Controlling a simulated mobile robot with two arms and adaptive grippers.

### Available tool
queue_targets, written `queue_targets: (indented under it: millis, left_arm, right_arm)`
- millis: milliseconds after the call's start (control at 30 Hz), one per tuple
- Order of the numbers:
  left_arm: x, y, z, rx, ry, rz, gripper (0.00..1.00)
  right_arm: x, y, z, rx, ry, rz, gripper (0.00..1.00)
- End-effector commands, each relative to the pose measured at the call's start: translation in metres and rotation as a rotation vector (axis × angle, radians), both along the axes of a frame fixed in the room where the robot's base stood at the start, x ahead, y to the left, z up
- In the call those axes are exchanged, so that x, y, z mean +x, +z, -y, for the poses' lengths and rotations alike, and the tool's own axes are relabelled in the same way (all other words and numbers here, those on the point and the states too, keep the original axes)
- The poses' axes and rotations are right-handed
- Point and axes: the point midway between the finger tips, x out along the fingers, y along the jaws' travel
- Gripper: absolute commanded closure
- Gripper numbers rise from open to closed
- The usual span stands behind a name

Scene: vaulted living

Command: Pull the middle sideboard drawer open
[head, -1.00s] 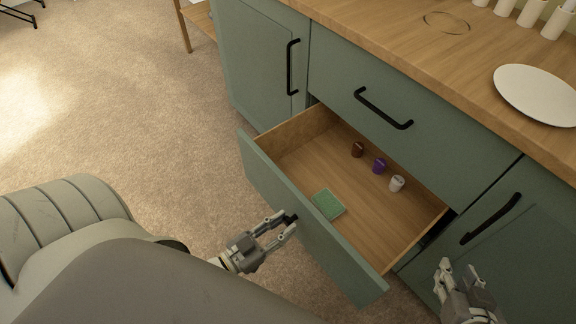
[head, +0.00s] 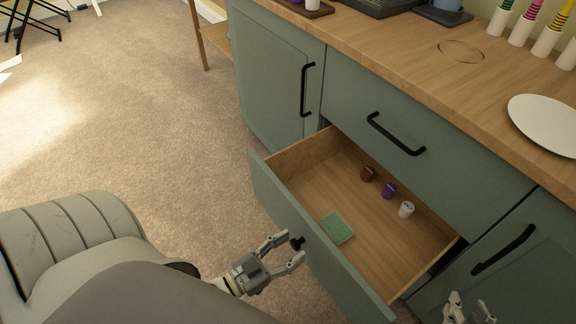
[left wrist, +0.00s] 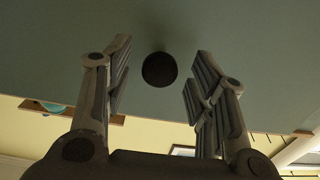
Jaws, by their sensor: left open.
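The pulled-out sideboard drawer (head: 318,250) stands well open below a shut upper drawer (head: 405,145) with a black bar handle. Its front has a small black knob (head: 298,243). My left gripper (head: 292,248) is open at this knob, with a finger on either side. In the left wrist view the round knob (left wrist: 160,69) sits between the spread fingers, with gaps on both sides. My right gripper (head: 470,306) is at the bottom right edge, partly cut off, its fingers apart and empty, near the right cabinet door.
The drawer holds a green block (head: 337,228) and brown (head: 368,174), purple (head: 389,191) and white (head: 406,209) small pots. A white plate (head: 545,122) and striped-topped holders (head: 520,30) stand on the wooden top. Carpet (head: 150,130) left of the drawer is clear.

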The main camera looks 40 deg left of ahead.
Motion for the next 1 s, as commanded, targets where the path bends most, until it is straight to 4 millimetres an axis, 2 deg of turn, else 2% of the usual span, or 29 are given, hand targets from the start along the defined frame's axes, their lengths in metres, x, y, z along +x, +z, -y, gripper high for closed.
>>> queue_targets:
  millis: [167, 400, 600, 767, 1000]
  left_arm:
    - [-0.02, -0.001, -0.007, 0.002, 0.0, -0.005, 0.49]
    - [-0.069, -0.001, -0.025, 0.002, 0.0, -0.006, 0.49]
    - [-0.1, -0.001, -0.036, 0.001, -0.001, -0.004, 0.49]
    - [-0.111, -0.001, -0.04, 0.002, -0.001, -0.002, 0.49]
    - [-0.112, 0.0, -0.041, 0.001, -0.001, -0.001, 0.49]
  right_arm:
    - [0.0, 0.0, 0.0, 0.0, 0.0, 0.0, 0.67]
    - [0.0, 0.0, 0.0, -0.001, -0.001, 0.0, 0.67]
    - [0.0, 0.0, 0.0, 0.0, -0.001, 0.001, 0.67]
    - [0.0, 0.0, 0.0, 0.0, -0.001, 0.001, 0.67]
    - [0.0, 0.0, 0.0, 0.0, -0.001, 0.001, 0.67]
